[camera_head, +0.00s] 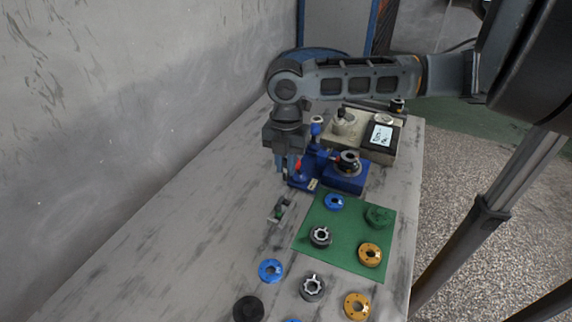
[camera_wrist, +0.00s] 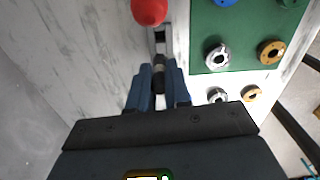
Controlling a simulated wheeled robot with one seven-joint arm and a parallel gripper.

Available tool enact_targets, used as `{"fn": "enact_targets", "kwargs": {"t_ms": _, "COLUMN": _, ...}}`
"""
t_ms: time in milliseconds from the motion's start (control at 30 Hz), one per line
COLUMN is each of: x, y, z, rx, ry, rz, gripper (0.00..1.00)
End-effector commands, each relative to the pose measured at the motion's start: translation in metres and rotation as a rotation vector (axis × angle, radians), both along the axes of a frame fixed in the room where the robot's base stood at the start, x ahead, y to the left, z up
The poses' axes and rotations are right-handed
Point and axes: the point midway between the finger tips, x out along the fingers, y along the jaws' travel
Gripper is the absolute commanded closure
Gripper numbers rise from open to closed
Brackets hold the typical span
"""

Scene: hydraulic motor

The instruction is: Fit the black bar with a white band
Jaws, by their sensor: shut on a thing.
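My gripper (camera_wrist: 160,72) is shut on the black bar (camera_wrist: 158,80), which shows as a dark piece between the two blue fingers in the wrist view. Its white band cannot be made out clearly. In the head view my gripper (camera_head: 287,168) points down above the table, just left of the blue fixture (camera_head: 343,180). The bar is mostly hidden in the head view.
A small dark-and-light piece (camera_head: 279,209) lies left of the green mat (camera_head: 304,247). Blue, orange, green and silver ring parts lie on and before the mat. A beige box (camera_head: 346,132) stands behind the fixture. The table's left side is clear, up to the wall.

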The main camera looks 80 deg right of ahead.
Motion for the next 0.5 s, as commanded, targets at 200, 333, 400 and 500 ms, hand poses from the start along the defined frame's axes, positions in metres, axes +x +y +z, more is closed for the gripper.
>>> {"fn": "enact_targets", "kwargs": {"t_ms": 200, "x": 0.0, "y": 0.0, "z": 0.008, "rx": -0.002, "ry": -0.001, "rz": 0.0, "gripper": 1.0}}
{"fn": "enact_targets", "kwargs": {"t_ms": 333, "x": 0.0, "y": 0.0, "z": 0.013, "rx": -0.002, "ry": -0.001, "rz": 0.001, "gripper": 1.0}}
{"fn": "enact_targets", "kwargs": {"t_ms": 400, "x": 0.0, "y": 0.0, "z": 0.015, "rx": -0.001, "ry": -0.001, "rz": 0.001, "gripper": 1.0}}
{"fn": "enact_targets", "kwargs": {"t_ms": 500, "x": 0.0, "y": 0.0, "z": 0.019, "rx": 0.0, "ry": -0.001, "rz": 0.001, "gripper": 1.0}}
